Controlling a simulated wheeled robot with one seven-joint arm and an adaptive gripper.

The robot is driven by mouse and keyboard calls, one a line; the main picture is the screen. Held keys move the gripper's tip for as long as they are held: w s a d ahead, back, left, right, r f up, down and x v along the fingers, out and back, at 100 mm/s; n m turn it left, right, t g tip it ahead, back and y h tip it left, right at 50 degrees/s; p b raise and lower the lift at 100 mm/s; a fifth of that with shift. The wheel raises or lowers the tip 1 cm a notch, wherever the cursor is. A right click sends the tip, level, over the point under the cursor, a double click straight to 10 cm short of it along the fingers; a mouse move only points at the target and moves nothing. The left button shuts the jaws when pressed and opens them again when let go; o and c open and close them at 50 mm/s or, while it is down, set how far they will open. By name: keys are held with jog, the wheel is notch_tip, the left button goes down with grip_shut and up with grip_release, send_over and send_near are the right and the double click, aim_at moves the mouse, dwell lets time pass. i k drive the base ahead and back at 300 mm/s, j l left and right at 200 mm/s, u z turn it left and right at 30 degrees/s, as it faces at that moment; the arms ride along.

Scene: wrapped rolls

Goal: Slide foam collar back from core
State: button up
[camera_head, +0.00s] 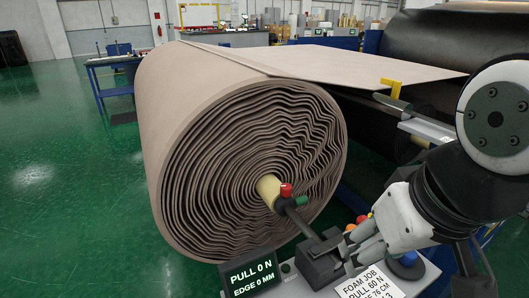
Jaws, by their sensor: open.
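A large tan roll (205,95) with wavy, loosely wound layers fills the middle of the head view, its end face toward me. A pale yellow core (267,187) sticks out of its centre. A dark rod with a red knob (286,190) and a green part stands just in front of the core. I cannot make out a separate foam collar. My gripper (345,243) is open at the lower right, beside a dark block (322,263) at the rod's near end. Whether they touch is unclear. My gripper is apart from the core.
A display (250,277) reads PULL 0 N, EDGE 0 MM. A label (369,285) reads FOAM JOB, PULL 60 N. A blue knob (407,267) is beside it. A dark roll (450,45) stands back right. Green floor (75,190) is free at left.

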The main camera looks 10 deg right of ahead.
aim_at(280, 203)
jog(key=l, duration=0.65)
jog(key=k+l, duration=0.1)
jog(key=l, duration=0.5)
jog(key=l+u, duration=0.1)
jog(key=l, duration=0.55)
jog(key=k, duration=0.05)
